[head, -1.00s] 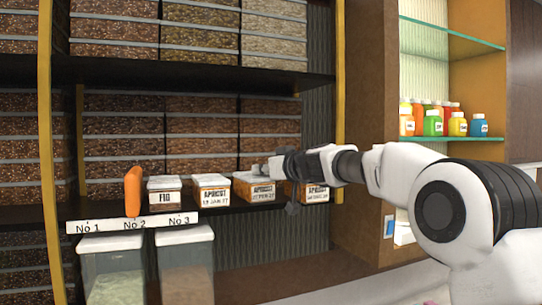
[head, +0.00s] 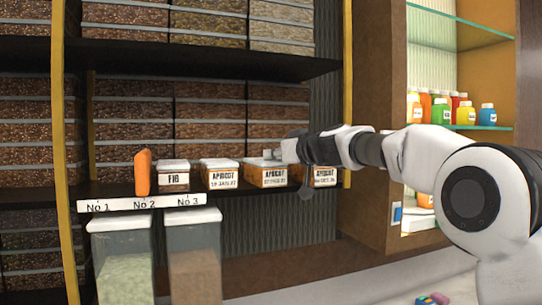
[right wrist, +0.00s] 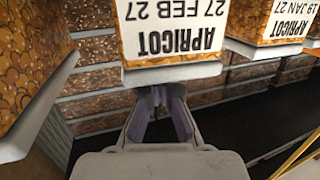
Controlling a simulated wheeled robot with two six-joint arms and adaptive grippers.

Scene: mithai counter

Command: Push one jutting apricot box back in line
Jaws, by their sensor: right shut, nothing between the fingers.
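Three apricot boxes with white lids and labels stand in a row on the dark shelf in the head view. They are the 19 Jan box (head: 222,181), the 27 Feb box (head: 270,180) and a right-hand box (head: 326,178), partly hidden by my right gripper (head: 274,154). That gripper is shut and empty, at lid height over the 27 Feb box. In the upside-down right wrist view, the 27 Feb box (right wrist: 170,38) fills the top middle and the shut fingers (right wrist: 160,95) reach by its lid edge. I cannot tell whether they touch. My left gripper is out of view.
A fig box (head: 173,179) and an upright orange object (head: 142,172) stand left of the apricot boxes. Clear bins (head: 195,260) stand below a numbered strip (head: 140,204). Stacked trays fill the shelves behind. A wooden side panel (head: 375,130) stands at right.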

